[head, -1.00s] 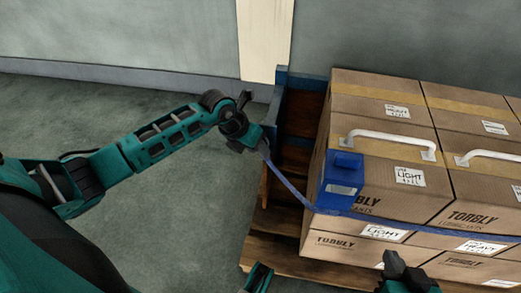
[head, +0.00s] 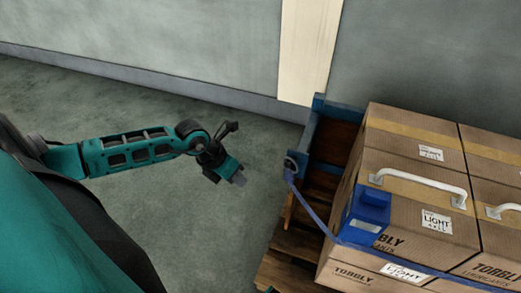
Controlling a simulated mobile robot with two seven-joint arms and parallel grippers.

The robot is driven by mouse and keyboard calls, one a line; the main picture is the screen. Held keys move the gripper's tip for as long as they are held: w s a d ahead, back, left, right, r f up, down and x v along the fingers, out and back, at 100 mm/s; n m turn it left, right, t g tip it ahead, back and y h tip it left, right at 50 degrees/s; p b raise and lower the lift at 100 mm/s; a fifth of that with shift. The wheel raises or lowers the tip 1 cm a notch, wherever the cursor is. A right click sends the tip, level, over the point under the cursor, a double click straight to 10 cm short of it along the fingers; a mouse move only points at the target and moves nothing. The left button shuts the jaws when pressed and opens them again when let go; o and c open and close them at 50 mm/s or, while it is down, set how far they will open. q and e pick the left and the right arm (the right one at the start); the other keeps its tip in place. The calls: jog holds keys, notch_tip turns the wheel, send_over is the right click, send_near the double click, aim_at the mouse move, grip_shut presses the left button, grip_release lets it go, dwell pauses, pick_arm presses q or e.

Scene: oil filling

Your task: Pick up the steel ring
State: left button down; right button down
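The steel ring (head: 291,163) is a small grey loop at the upper end of a blue strap (head: 313,208). It shows against the blue corner of the pallet, left of the boxes. My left gripper (head: 238,180) is to the left of the ring and slightly lower in the head view, with a visible gap between them. Nothing shows held at its grey tip, but its finger spacing is too small to make out. My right gripper is out of view; only a teal sliver shows at the bottom edge.
Cardboard boxes (head: 405,160) with white handles stand on a wooden pallet (head: 288,262) at the right. A blue buckle block (head: 367,216) sits on the strap against the front box. A blue upright (head: 312,135) rises at the pallet's corner. Bare floor (head: 200,235) lies left.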

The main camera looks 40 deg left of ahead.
pick_arm(q)
jog(key=shift+s+a+p, duration=0.35)
jog(key=shift+s+a, duration=1.15)
jog(key=shift+s, duration=0.3)
jog(key=c, duration=1.8)
grip_release()
jog(key=shift+c, duration=0.2)
jog(key=o, duration=1.5)
jog(key=shift+c, duration=0.2)
